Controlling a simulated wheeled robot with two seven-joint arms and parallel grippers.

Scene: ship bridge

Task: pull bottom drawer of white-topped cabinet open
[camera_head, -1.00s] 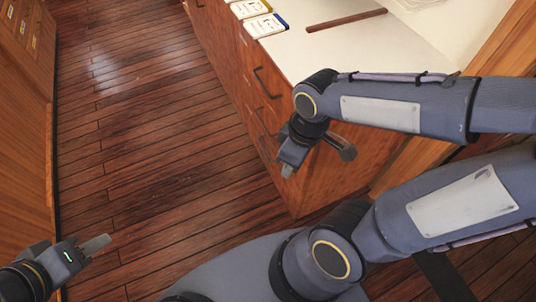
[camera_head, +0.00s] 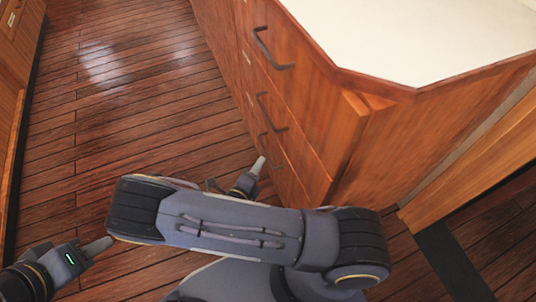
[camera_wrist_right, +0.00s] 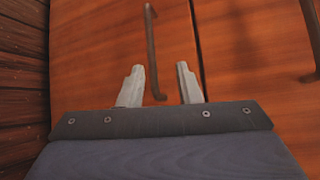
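The white-topped cabinet (camera_head: 330,120) has wooden drawer fronts with dark bar handles stacked down its side. The bottom drawer's handle (camera_head: 268,148) is low, near the floor. My right gripper (camera_head: 258,166) is down beside it, partly hidden by my forearm. In the right wrist view, my right gripper (camera_wrist_right: 160,80) is open, its two fingers apart. The bottom drawer's handle (camera_wrist_right: 151,45) reaches down between the fingertips; no contact is visible. The bottom drawer (camera_wrist_right: 95,50) looks shut. My left gripper (camera_head: 97,246) is at the lower left, away from the cabinet; its finger gap is unclear.
The middle handle (camera_head: 268,112) and top handle (camera_head: 268,50) are above the bottom one. Another drawer's handle (camera_wrist_right: 312,35) shows at the right in the wrist view. Wooden floor (camera_head: 150,130) is clear left of the cabinet. Another wooden unit (camera_head: 15,60) stands far left.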

